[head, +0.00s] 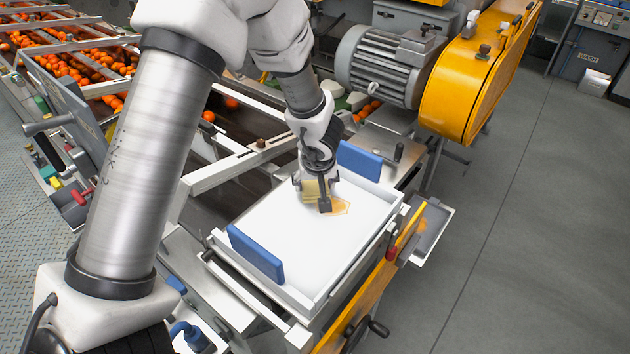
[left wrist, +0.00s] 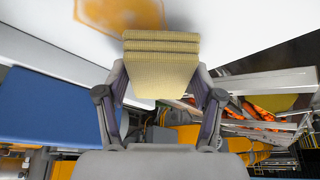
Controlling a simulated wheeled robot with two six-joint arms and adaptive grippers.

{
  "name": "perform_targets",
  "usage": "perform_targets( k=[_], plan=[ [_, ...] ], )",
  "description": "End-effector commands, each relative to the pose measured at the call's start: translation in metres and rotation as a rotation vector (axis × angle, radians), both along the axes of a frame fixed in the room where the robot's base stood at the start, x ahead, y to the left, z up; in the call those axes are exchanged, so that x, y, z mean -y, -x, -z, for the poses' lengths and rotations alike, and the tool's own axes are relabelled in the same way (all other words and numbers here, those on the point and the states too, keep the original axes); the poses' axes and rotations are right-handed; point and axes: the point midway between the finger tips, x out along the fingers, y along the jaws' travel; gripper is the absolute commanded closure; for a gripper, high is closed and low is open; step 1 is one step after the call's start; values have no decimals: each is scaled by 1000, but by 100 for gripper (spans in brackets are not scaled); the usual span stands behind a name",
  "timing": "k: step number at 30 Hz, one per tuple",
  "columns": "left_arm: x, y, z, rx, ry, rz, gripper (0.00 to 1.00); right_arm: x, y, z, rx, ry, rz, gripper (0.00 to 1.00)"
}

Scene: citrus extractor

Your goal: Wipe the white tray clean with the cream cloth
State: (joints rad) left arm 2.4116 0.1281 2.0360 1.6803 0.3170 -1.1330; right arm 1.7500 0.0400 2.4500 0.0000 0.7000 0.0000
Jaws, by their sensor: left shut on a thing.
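The white tray (head: 293,243) sits on the machine frame, with a blue handle at its near left and another at its far right. An orange stain (head: 340,208) lies on the tray floor; it also shows in the left wrist view (left wrist: 122,12). My left gripper (head: 317,203) is over the stain's left part, shut on the folded cream cloth (left wrist: 160,65). The cloth (head: 311,188) is partly hidden by the fingers in the head view. Whether it touches the tray is hard to tell. My right gripper is not in view.
The tray's blue handles (head: 256,254) and (head: 359,160) rise above its rim. A grey motor (head: 378,65) and yellow guard (head: 478,75) stand behind the tray. Oranges (head: 75,70) lie on the conveyor at the far left. The floor at right is clear.

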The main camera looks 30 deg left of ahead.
Motion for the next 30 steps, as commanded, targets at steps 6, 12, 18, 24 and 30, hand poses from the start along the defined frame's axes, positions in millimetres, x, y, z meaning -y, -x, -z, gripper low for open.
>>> perform_targets(
  k=[6,12,18,24,30],
  plan=[
    [0,0,5,0,0,0,61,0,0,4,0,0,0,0],
    [0,0,9,0,0,0,61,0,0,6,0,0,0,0],
    [0,0,13,0,0,0,61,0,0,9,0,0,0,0],
    [1,0,14,1,-1,1,61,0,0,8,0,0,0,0],
    [19,2,10,-2,-3,4,61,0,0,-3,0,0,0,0]
  ],
)
